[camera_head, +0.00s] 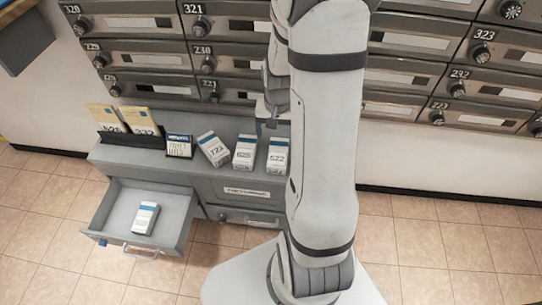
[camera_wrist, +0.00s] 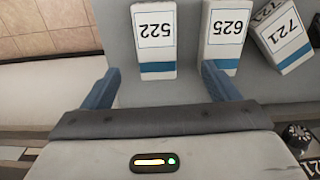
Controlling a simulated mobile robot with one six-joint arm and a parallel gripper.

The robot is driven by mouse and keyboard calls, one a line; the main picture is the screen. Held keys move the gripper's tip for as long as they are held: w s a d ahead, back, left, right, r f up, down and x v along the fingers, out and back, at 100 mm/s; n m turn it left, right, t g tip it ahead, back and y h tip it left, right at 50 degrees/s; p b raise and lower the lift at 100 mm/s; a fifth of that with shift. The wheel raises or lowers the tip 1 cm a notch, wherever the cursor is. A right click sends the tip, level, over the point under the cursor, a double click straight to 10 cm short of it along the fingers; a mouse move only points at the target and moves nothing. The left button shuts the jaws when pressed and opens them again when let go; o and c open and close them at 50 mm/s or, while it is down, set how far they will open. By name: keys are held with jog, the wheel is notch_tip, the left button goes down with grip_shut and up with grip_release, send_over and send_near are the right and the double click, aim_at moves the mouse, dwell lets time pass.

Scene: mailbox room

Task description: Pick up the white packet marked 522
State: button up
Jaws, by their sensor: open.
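The white packet marked 522 (camera_head: 277,157) stands on the grey cabinet top, rightmost in the row, partly beside my arm in the head view. In the wrist view the 522 packet (camera_wrist: 155,40) appears upside down with a blue band at its near end. My gripper (camera_wrist: 160,78) is open and empty, its two blue fingers spread on either side of the 522 packet's near end. The right finger appears close to the packet marked 625 (camera_wrist: 226,35). My gripper is mostly hidden behind my arm in the head view.
The packet marked 721 (camera_wrist: 283,35) lies tilted beyond 625. A dark holder with yellow envelopes (camera_head: 122,120) and a small dark box (camera_head: 179,146) stand further left. An open drawer (camera_head: 110,205) holds another white packet (camera_head: 145,217). Mailboxes (camera_head: 230,50) line the wall behind.

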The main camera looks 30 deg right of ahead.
aim_at(278, 151)
jog(key=f, duration=0.1)
jog(key=f+b, duration=0.1)
jog(key=f, duration=0.3)
jog(key=shift+w+d, duration=0.1)
jog(key=shift+d, duration=0.3)
notch_tip(278, 151, down, 6)
jog(key=b, duration=0.3)
jog(key=shift+a+r, duration=0.15)
jog(key=shift+r, duration=0.15)
jog(key=shift+c, duration=0.5)
jog(key=c, duration=1)
